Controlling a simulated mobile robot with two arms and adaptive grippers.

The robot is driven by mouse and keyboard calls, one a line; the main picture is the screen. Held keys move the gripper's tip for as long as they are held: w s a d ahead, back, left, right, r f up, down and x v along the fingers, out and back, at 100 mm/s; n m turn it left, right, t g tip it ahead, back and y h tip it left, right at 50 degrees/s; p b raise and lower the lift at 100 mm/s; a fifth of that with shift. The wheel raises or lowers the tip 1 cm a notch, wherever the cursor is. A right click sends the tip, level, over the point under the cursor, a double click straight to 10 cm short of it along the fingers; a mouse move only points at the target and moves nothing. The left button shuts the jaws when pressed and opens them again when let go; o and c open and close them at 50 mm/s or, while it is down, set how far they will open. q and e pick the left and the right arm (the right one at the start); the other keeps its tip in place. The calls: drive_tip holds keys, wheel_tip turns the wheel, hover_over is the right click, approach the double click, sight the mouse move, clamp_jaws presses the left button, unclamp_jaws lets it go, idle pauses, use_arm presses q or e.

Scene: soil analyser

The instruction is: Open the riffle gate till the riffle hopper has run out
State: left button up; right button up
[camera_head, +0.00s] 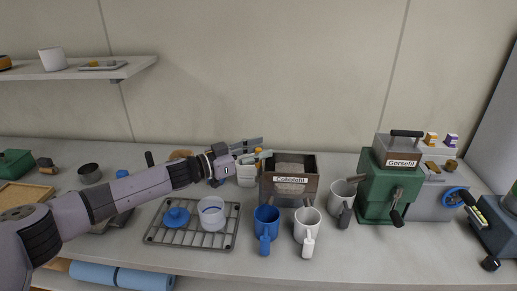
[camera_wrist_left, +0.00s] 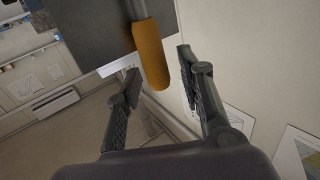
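The riffle is a dark box labelled "Cobblefit" (camera_head: 290,181) in the head view. Its open hopper holds grey granular material (camera_head: 291,166). An orange handle (camera_head: 258,154), which looks like the gate lever, is at the hopper's left side; it also shows large in the left wrist view (camera_wrist_left: 151,55). My left gripper (camera_head: 252,151) is at that handle. In the left wrist view the open fingers (camera_wrist_left: 160,88) stand on either side of the handle's end, with a visible gap to the right finger. Contact with the left finger is unclear. My right gripper is not in view.
A blue mug (camera_head: 266,217), a white mug (camera_head: 306,226) and a grey mug (camera_head: 341,196) stand in front of and beside the riffle. A green machine (camera_head: 372,187) labelled "Gorsefit" stands to the right.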

use_arm(q)
drive_tip(key=shift+c, duration=0.5)
clamp_jaws()
idle(0.5)
